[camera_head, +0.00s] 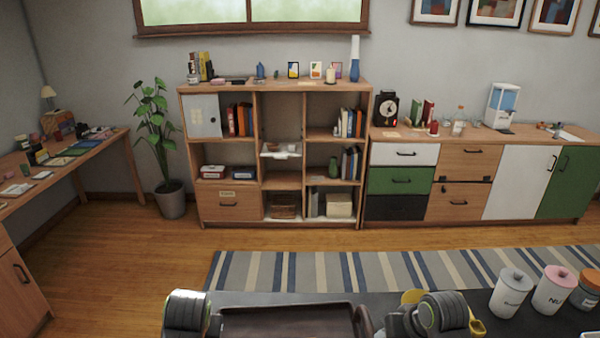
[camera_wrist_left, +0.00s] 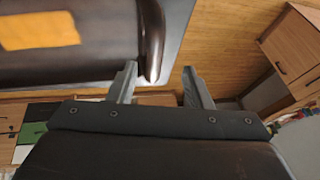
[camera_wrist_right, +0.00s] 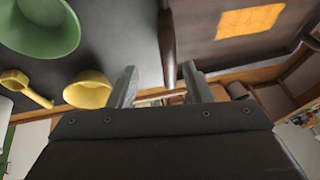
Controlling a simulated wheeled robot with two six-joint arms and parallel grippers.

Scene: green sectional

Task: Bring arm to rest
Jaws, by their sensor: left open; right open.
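A dark brown tray (camera_head: 285,322) sits on the dark tabletop at the bottom middle of the head view. An orange sheet (camera_wrist_left: 38,30) lies in it in the left wrist view. My left gripper (camera_wrist_left: 158,72) is open; the end of one tray handle (camera_wrist_left: 152,40) shows between its fingers in the picture. My right gripper (camera_wrist_right: 159,72) is open; the other handle (camera_wrist_right: 167,45) shows between its fingers. I cannot tell whether either handle is between the fingers or beyond them. In the head view my arms flank the tray, and the fingertips are hidden.
Right of the tray are a yellow cup (camera_wrist_right: 88,90), a yellow scoop (camera_wrist_right: 22,85) and a green bowl (camera_wrist_right: 45,28). White canisters (camera_head: 510,292) stand farther right. A striped rug (camera_head: 350,268) and clear wooden floor lie beyond, before a shelf unit (camera_head: 279,180).

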